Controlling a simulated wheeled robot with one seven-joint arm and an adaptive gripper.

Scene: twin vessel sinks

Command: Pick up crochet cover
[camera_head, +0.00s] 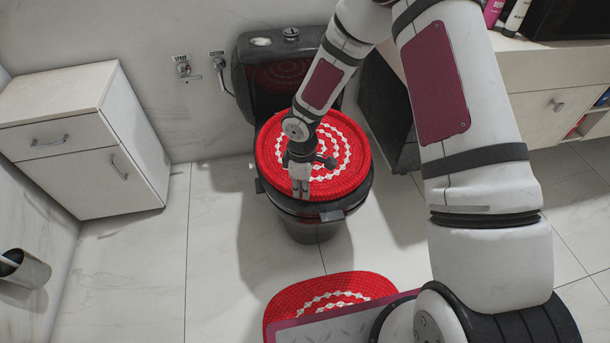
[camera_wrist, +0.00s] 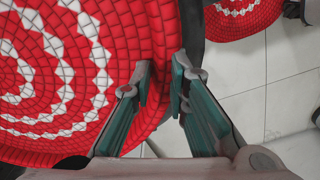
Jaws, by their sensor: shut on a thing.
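The crochet cover (camera_head: 345,178) is round and red with rings of white diamonds. It lies on top of the black toilet (camera_head: 318,218) in the head view and fills the left of the wrist view (camera_wrist: 40,85). My gripper (camera_head: 300,190) points down at the cover's front part. In the wrist view my gripper (camera_wrist: 163,85) has its two fingers on either side of the cover's rim, shut on it with a narrow gap between them. The exact contact at the fingertips is partly hidden. The cover looks flat, and I cannot tell whether it is lifted.
A red and white mat (camera_head: 325,289) lies on the tiled floor in front of the toilet. The dark tank (camera_head: 253,45) stands behind the cover. A white cabinet (camera_head: 80,140) is at the left, and a counter with drawers (camera_head: 545,105) is at the right. Floor left of the toilet is clear.

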